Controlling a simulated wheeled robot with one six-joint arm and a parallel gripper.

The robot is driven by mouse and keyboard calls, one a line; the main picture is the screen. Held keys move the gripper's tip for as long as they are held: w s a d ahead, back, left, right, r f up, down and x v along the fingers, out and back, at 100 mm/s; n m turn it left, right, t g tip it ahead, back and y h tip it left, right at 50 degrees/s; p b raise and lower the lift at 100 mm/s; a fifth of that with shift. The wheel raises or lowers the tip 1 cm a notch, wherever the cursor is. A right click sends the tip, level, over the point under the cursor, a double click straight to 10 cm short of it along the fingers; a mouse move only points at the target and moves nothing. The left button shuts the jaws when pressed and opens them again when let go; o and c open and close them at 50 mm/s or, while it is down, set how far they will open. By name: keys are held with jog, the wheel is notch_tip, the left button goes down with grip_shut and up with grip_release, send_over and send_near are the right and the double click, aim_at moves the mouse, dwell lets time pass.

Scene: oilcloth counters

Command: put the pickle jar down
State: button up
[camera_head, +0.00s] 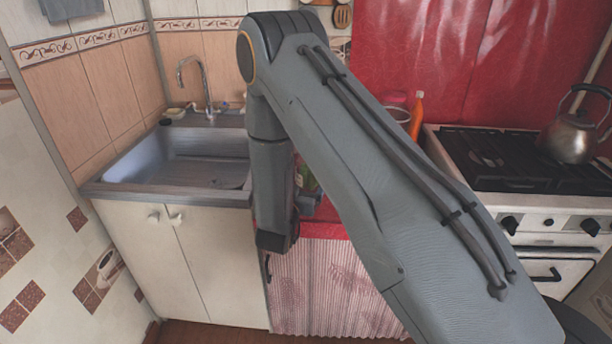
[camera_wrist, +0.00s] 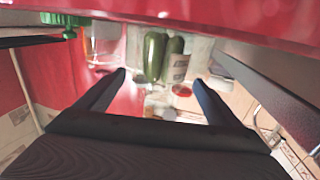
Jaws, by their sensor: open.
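In the wrist view my gripper (camera_wrist: 158,82) is open, its two dark fingers well apart. Beyond the fingertips, between them in the picture, is what looks like the pickle jar (camera_wrist: 153,57): clear glass with long green pickles and a pale label. No finger visibly touches it. Its outline is unclear against the bright background, and I cannot tell what its base rests on. In the head view my arm hides most of the red counter (camera_head: 322,229), and my fingertips do not show. A small green item (camera_head: 307,180) peeks out beside the arm; I cannot tell if it is the jar.
A green-capped item (camera_wrist: 66,20) is at the upper left of the wrist view. In the head view, an orange bottle (camera_head: 417,115) stands behind my arm. The sink (camera_head: 180,170) is left, the stove (camera_head: 505,165) with a kettle (camera_head: 571,137) right.

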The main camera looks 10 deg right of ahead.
jog(key=b+v, duration=0.1)
jog(key=v, duration=0.8)
jog(key=shift+s+a, duration=0.2)
jog(key=shift+s, duration=0.1)
jog(key=shift+w+d+f+g+y, duration=0.1)
jog(key=shift+w+d+g+y, duration=0.05)
jog(key=shift+w+g+y, duration=0.7)
jog(key=shift+w+f+g+y, duration=0.15)
jog(key=shift+g+y, duration=0.3)
jog(key=shift+y, duration=0.4)
jog(key=shift+a+n+g+y, duration=0.25)
jog(key=shift+n+g+y, duration=0.15)
jog(key=shift+g+y, duration=0.35)
jog(key=s+d+r+n+g+y, duration=0.2)
jog(key=s+g, duration=0.3)
jog(key=s, duration=0.9)
jog(key=s+d+r+n+g+y, duration=0.2)
jog(key=s+g, duration=0.4)
jog(key=s, duration=0.7)
notch_tip(320, 180, up, 2)
jog(key=shift+s+d+r+n, duration=0.1)
jog(key=shift+s+d+n, duration=0.35)
jog(key=shift+d, duration=0.8)
jog(key=shift+w, duration=0.1)
